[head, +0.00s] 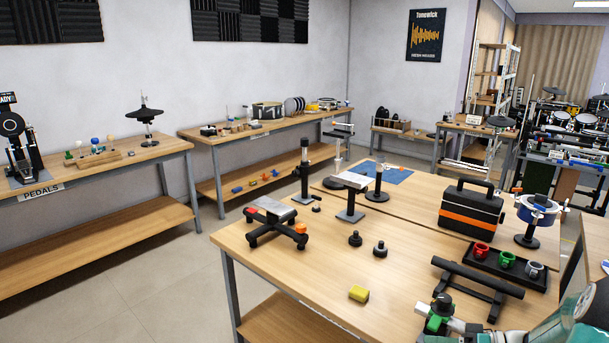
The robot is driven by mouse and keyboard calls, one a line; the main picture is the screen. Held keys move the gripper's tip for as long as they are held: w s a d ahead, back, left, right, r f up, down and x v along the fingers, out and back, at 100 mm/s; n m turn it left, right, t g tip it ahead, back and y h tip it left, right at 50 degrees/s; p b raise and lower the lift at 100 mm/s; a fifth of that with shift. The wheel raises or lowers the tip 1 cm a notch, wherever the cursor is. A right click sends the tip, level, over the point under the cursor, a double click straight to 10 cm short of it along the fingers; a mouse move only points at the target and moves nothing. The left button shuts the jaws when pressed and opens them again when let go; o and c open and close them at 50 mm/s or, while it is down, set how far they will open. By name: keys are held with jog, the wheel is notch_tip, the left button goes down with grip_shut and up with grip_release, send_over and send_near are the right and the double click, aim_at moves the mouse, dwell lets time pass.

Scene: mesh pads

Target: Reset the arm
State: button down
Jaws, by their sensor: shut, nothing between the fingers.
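My arm comes in at the lower right, with a white and teal link. My gripper (431,318), with green and white parts, is low at the bottom edge, over the near right part of the wooden workbench (310,265). It is shut and holds nothing. Its fingertips are small and hard to make out. A black knob-like part shows right at it; I cannot tell whether the two touch.
A black-orange toolbox (470,208) stands farther back. The bench's near left part is clear.

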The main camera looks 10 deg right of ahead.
jog(key=s+a+r+g+h, duration=0.2)
jog(key=a+r+g+h, duration=0.15)
jog(key=a, duration=0.45)
jog(key=s+a+r+g+h, duration=0.1)
jog(key=a+r+g+h, duration=0.2)
jog(key=a, duration=0.5)
jog(key=s+a+r+m+t+h, duration=0.1)
jog(key=s+a+r+t+h, duration=0.2)
jog(key=s+a+r+h, duration=0.4)
jog(key=shift+s+a+r+m, duration=0.3)
jog(key=shift+s+a+r, duration=0.6)
jog(key=shift+s, duration=0.05)
